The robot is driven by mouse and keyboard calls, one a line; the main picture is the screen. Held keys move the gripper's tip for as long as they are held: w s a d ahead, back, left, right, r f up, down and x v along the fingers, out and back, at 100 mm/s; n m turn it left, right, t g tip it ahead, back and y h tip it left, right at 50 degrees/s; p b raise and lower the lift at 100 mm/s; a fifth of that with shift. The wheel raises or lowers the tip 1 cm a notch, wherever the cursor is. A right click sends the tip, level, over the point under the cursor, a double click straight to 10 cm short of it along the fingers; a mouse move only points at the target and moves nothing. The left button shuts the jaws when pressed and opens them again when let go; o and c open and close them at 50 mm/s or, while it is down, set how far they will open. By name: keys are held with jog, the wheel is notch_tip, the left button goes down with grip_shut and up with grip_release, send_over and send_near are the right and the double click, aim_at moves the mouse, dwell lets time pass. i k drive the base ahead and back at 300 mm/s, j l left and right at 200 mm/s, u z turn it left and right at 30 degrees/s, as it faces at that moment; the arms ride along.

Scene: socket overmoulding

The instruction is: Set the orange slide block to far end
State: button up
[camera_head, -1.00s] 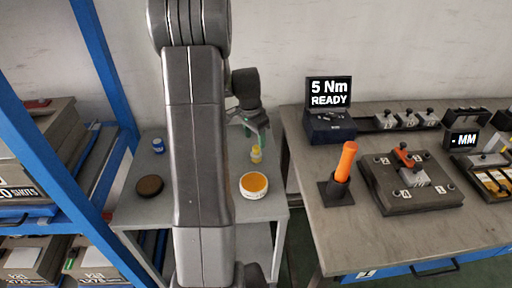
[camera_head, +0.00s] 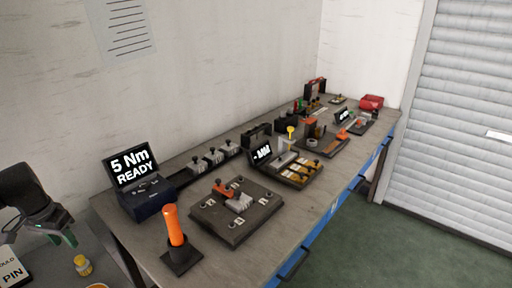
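Several orange parts show on the workbench, and I cannot tell for sure which one is the slide block. One orange piece (camera_head: 223,189) sits on a dark fixture plate (camera_head: 236,232) beside a grey block. Farther back, an upright orange part (camera_head: 310,127) and a low orange part (camera_head: 343,134) are on another dark fixture. My gripper (camera_head: 42,238) is at the left edge, above the side table and well away from all of these. Its dark fingers with green pads look apart, and I see nothing held between them.
A "5 Nm READY" unit (camera_head: 143,184) and an orange-handled tool (camera_head: 174,226) in a stand are at the bench's near end. A yellow-capped bottle (camera_head: 83,265) is near my gripper. A red case (camera_head: 371,102) is at the far end. The floor (camera_head: 390,240) right of the bench is clear.

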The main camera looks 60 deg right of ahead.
aim_at(342, 135)
jog(key=z, duration=3.05)
